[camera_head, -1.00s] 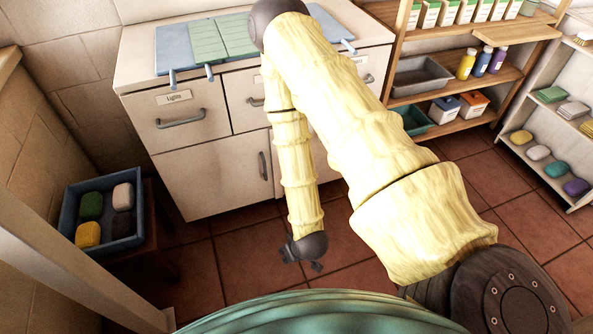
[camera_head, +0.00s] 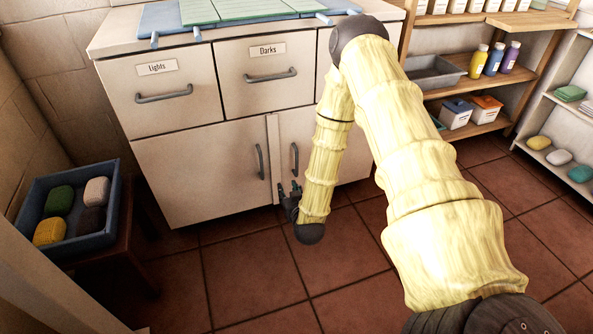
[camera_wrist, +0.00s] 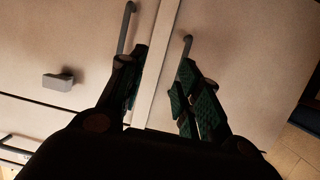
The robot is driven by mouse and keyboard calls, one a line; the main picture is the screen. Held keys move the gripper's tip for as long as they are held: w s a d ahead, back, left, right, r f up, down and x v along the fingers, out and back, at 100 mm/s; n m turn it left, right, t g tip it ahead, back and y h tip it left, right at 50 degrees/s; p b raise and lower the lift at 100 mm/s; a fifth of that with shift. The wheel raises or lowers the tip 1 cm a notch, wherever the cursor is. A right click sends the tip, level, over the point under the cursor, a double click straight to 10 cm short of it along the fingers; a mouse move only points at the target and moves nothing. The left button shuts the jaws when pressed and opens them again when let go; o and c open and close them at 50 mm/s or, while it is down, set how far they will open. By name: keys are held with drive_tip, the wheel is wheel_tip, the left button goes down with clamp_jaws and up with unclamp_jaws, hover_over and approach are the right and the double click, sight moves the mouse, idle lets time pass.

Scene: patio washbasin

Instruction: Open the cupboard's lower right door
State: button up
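The white cupboard's lower right door (camera_head: 308,128) looks shut, partly hidden behind my arm. Its upright grey handle (camera_head: 295,158) stands close to the left door's handle (camera_head: 260,161), with a pale strip between the doors. My gripper (camera_head: 289,188) is low in front of the doors, just below the right door's handle. The wrist view is upside down. There my gripper (camera_wrist: 163,72) is open and empty, its fingers apart on either side of the pale strip. The right door's handle (camera_wrist: 126,28) shows at left and the left door's handle (camera_wrist: 187,45) at right.
Drawers labelled Lights (camera_head: 164,98) and Darks (camera_head: 268,78) sit above the doors. A blue crate (camera_head: 98,240) of soaps stands on a low stand at left. Shelves (camera_head: 478,128) stand at right. The tiled floor (camera_head: 245,262) before the cupboard is clear.

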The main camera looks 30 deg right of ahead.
sight(297, 158)
drive_tip(key=w+d+t+h+b, duration=0.1)
drive_tip(key=w+d+b, duration=0.2)
drive_tip(key=w, duration=0.1)
drive_tip(key=w+d+m+h+b, duration=0.1)
drive_tip(key=w+d+b, duration=0.3)
drive_tip(key=w+d+f+t+h+b, duration=0.1)
drive_tip(key=w+d+b, duration=0.2)
drive_tip(key=w+d, duration=0.1)
drive_tip(key=shift+w+d+m+t+h, duration=0.15)
drive_tip(key=shift+d+m+t+h, duration=0.1)
drive_tip(key=shift+m+t+h, duration=0.05)
drive_tip(key=shift+b+x, duration=0.45)
drive_tip(key=shift+x, duration=0.45)
drive_tip(key=shift+r, duration=0.1)
clamp_jaws()
